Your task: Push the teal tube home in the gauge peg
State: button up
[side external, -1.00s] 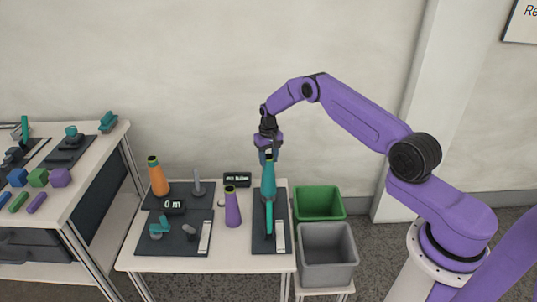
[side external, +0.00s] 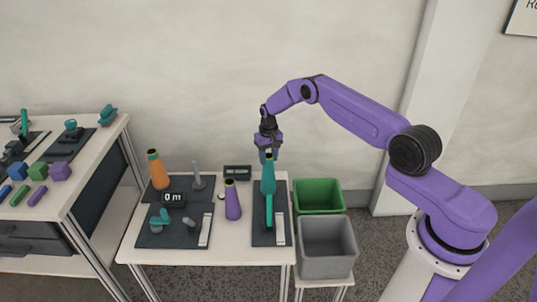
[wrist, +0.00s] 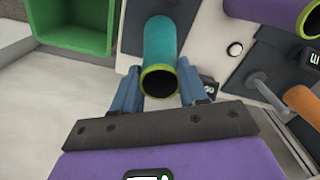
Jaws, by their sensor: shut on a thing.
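The teal tube (side external: 268,176) stands roughly upright over the dark board (side external: 258,237) at the right of the table. My gripper (side external: 268,155) is shut on its upper end from above. In the wrist view the tube (wrist: 160,52) lies between my two blue fingers (wrist: 158,88), its yellow-green rim towards the camera. A slim teal upright part (side external: 268,212) shows below the tube, in front of it. The gauge peg under the tube is hidden, so I cannot tell how far down the tube sits.
A purple tube (side external: 232,203) stands to the left, and an orange tube (side external: 158,170) farther left. A bare grey peg (side external: 197,178) stands on the left board. A small display (side external: 237,172) is behind. Green (side external: 318,196) and grey (side external: 327,247) bins stand right of the table.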

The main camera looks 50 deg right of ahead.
jog(key=shift+f, duration=0.25)
dwell(0.3)
jog(key=o, duration=1.3)
jog(key=shift+c, duration=0.2)
jog(key=shift+r, duration=3.55)
jog(key=shift+r, duration=0.1)
notch_tip(320, 180, up, 17)
